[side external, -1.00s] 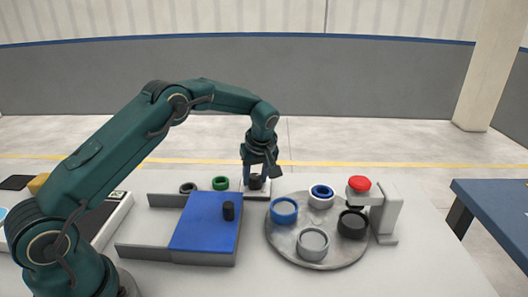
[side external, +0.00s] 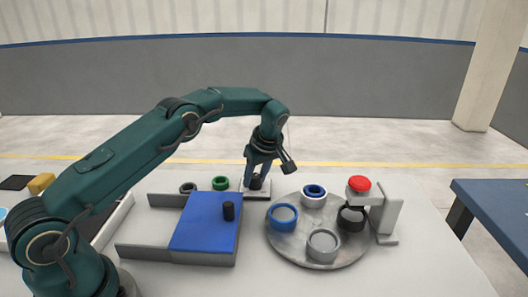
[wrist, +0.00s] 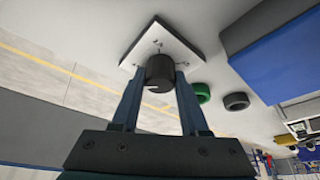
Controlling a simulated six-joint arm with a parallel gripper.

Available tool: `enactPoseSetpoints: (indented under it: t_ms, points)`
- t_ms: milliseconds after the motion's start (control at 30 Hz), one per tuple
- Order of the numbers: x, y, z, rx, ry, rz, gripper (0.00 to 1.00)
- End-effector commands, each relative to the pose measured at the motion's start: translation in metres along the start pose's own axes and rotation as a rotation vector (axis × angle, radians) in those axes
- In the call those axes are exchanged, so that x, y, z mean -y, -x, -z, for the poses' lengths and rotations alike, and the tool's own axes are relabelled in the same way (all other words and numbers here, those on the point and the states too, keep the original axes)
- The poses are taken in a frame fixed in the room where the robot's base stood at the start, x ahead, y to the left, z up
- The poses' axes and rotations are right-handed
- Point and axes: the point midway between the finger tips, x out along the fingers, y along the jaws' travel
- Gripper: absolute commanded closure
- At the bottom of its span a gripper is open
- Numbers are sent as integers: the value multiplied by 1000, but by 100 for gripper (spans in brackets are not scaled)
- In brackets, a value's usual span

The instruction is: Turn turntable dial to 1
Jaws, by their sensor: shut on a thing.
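The dial is a dark round knob (wrist: 160,72) on a white square plate (wrist: 178,42). In the side view the dial (side external: 256,182) sits behind the turntable, partly hidden by my gripper. My gripper (wrist: 158,78) is shut on the knob, a finger on each side. In the side view my gripper (side external: 257,178) is tilted over the dial. The grey round turntable (side external: 292,250) carries a blue ring (side external: 283,217), a white ring with a blue inner ring (side external: 314,194), a black ring (side external: 351,219) and a grey ring (side external: 323,243). The dial's numbers are too small to read.
A red button (side external: 360,184) on a grey stand (side external: 388,215) overhangs the turntable's right edge. A blue sliding cover (side external: 200,225) with a black knob lies left of the turntable. A green ring (side external: 221,183) and a dark ring (side external: 188,188) stand behind it. A blue table (side external: 495,210) is at right.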

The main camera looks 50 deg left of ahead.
Motion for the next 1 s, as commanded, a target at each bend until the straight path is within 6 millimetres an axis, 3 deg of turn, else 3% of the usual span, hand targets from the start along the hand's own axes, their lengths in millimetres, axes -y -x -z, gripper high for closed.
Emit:
enactPoseSetpoints:
  t_ms: [33,67,100,133,467,800,1000]
  points:
    - [0,0,-1,2,1,2,100]
    - [0,0,-1,2,1,2,44]
    - [0,0,-1,2,1,2,29]
    - [0,0,-1,2,0,2,26]
    - [0,2,0,0,0,-1,26]
    - [-1,44,0,0,0,-2,26]
    - [0,51,-1,2,-1,1,26]
